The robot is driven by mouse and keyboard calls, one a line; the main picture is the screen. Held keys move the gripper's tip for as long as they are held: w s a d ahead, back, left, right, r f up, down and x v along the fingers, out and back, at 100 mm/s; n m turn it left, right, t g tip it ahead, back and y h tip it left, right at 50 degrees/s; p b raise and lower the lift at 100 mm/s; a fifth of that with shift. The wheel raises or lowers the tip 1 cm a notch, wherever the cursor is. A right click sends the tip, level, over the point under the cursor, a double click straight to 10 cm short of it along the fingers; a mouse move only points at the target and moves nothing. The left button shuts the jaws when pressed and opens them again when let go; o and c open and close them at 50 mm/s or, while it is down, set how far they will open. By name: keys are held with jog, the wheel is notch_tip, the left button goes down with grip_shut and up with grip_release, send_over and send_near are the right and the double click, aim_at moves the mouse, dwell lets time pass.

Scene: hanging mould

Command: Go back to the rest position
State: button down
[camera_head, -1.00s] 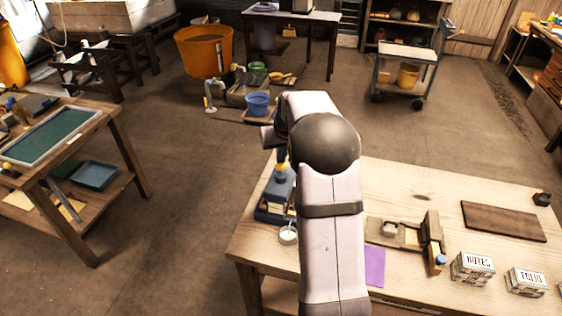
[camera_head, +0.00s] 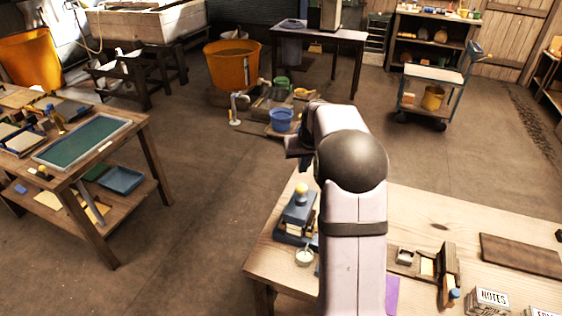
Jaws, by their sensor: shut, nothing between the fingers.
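My arm rises from the bottom of the head view over the light wooden table (camera_head: 440,220). Its upper end bends away behind a dark round joint. My gripper (camera_head: 298,147) shows only as a small dark part left of that joint, above the table's far left corner. It is shut, with nothing seen in it. Its fingertips cannot be made out clearly. It is apart from the blue stand with a yellow knob (camera_head: 298,213) lower on the table.
The table also bears a small white cup (camera_head: 304,257), a wooden press-like piece (camera_head: 449,268), a dark board (camera_head: 522,256) and a NOTES box (camera_head: 487,301). A side table (camera_head: 131,140) stands left. A blue bucket (camera_head: 281,120) and orange tub (camera_head: 232,64) stand beyond. Open floor lies between.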

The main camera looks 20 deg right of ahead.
jog(key=s+a+f+g+y, duration=0.1)
jog(key=s+a+f+g, duration=0.1)
jog(key=s+a+f, duration=0.3)
jog(key=s+f+m+g, duration=0.1)
jog(key=s+f, duration=0.1)
jog(key=s, duration=0.5)
jog(key=s+a+f+g+y, duration=0.1)
jog(key=s+a+f+g, duration=0.1)
jog(key=s+a+f, duration=0.3)
jog(key=s+a+r+n+g, duration=0.1)
jog(key=s+a, duration=0.3)
jog(key=s, duration=0.4)
jog(key=s+a+r+n, duration=0.1)
jog(key=s+a, duration=0.2)
jog(key=s, duration=0.4)
jog(key=shift+w+a+r+n+t+h, duration=0.25)
jog(key=shift+a+r+n+t, duration=0.2)
jog(key=shift+a+r, duration=0.55)
jog(key=shift+w+a+r+n+t+h, duration=0.15)
jog(key=shift+w+a+r+n+t, duration=0.15)
jog(key=shift+a+r+n, duration=0.45)
